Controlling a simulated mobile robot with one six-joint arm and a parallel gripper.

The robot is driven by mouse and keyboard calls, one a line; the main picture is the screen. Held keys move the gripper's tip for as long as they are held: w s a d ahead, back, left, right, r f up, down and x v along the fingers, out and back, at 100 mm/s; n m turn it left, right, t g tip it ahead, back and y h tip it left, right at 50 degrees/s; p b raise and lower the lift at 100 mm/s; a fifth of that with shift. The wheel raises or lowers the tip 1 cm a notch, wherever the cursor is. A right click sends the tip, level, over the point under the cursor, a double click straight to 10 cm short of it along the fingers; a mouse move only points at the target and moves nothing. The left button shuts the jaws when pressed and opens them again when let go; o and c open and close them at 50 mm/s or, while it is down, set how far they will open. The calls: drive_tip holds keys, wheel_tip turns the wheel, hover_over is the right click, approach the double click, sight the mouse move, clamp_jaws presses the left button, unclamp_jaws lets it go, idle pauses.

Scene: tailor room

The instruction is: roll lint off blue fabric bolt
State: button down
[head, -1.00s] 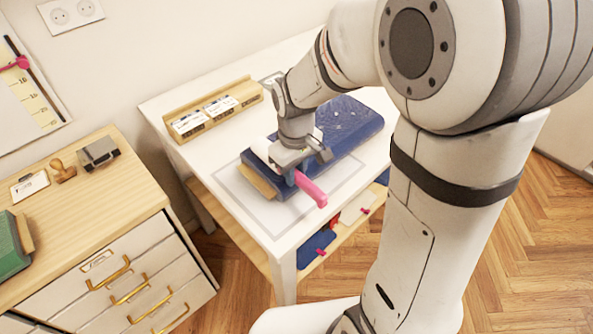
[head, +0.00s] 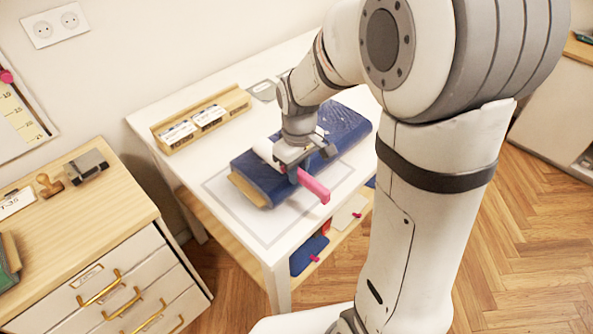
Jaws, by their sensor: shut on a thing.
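The blue fabric bolt (head: 341,121) lies flat on the white table, with the wooden end of its core (head: 248,189) at the near left. Small pale specks show on its far right part. My gripper (head: 290,160) is shut on a lint roller with a pink handle (head: 315,187) and a white roller head (head: 264,150). The roller is over the near left part of the bolt, its handle pointing towards the front right. Whether the roller head touches the cloth I cannot tell. My gripper and arm hide part of the bolt's middle.
A grey outlined rectangle (head: 213,187) marks the tabletop around the bolt. A wooden rack with white labelled cards (head: 196,130) stands at the back left. A lower shelf (head: 324,240) holds blue and white pieces. A drawer cabinet (head: 120,220) stands at the left.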

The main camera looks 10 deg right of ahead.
drive_tip(key=shift+w+d+f, duration=0.1)
drive_tip(key=shift+w+d, duration=0.3)
drive_tip(key=shift+d, duration=0.25)
drive_tip(key=shift+w+d, duration=0.4)
drive_tip(key=shift+d, duration=0.2)
drive_tip(key=shift+w+d, duration=0.45)
drive_tip(key=shift+d, duration=0.2)
drive_tip(key=shift+w+d, duration=0.45)
drive_tip(key=shift+d, duration=0.2)
drive_tip(key=shift+w+d, duration=0.45)
drive_tip(key=shift+d, duration=0.15)
drive_tip(key=shift+d, duration=0.1)
drive_tip(key=shift+w+d+p, duration=0.3)
drive_tip(key=shift+w+d, duration=0.5)
drive_tip(key=shift+d, duration=0.3)
